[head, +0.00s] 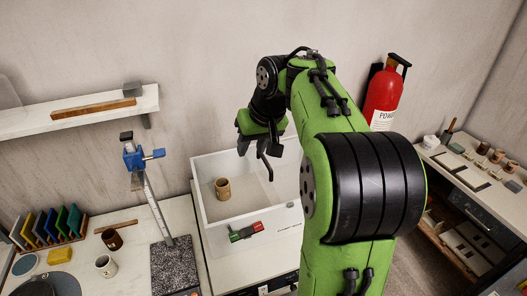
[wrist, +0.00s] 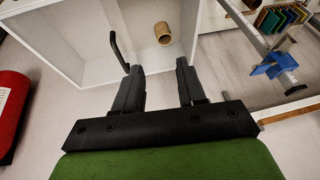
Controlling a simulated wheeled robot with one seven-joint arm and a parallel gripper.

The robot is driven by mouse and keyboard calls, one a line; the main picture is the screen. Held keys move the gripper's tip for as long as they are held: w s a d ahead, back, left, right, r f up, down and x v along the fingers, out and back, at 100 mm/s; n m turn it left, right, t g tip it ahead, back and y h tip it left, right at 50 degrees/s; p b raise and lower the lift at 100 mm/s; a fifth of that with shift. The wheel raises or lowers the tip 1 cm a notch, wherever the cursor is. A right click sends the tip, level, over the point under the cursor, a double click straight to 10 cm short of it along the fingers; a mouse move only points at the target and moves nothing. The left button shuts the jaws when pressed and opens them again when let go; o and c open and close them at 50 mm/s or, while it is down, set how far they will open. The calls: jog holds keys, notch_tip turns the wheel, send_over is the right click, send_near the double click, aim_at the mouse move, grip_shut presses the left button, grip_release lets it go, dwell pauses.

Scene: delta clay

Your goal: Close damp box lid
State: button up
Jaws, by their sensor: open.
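The damp box (head: 203,191) is a white open-topped box, its inside visible, with a tan cup (head: 223,188) standing in it. My gripper (head: 257,150) is open and empty over the back of the box. In the wrist view, the two fingers (wrist: 157,70) are apart, with the cup (wrist: 163,33) beyond them. A thin dark bent bar (wrist: 118,50) shows by the left fingertip; I cannot tell whether they touch. I cannot make out the lid clearly; my arm hides the box's right side.
A blue stand (head: 136,158) on a dark slab is left of the box. Mugs (head: 106,265) and a rack of coloured plates (head: 48,227) are farther left. A shelf (head: 75,115) is on the wall. A red extinguisher (head: 383,95) and another bench (head: 470,170) are at right.

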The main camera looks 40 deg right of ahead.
jog(key=w+d+f+m+p, duration=0.1)
jog(key=w+d+p, duration=0.15)
jog(key=d, duration=1.05)
jog(key=b, duration=0.3)
send_near(267, 162)
jog(key=x, duration=0.6)
jog(key=shift+w+f, duration=0.15)
jog(key=shift+f, duration=0.15)
jog(key=shift+w+f, duration=0.3)
jog(key=shift+f, duration=0.3)
jog(key=shift+c, duration=0.4)
grip_shut()
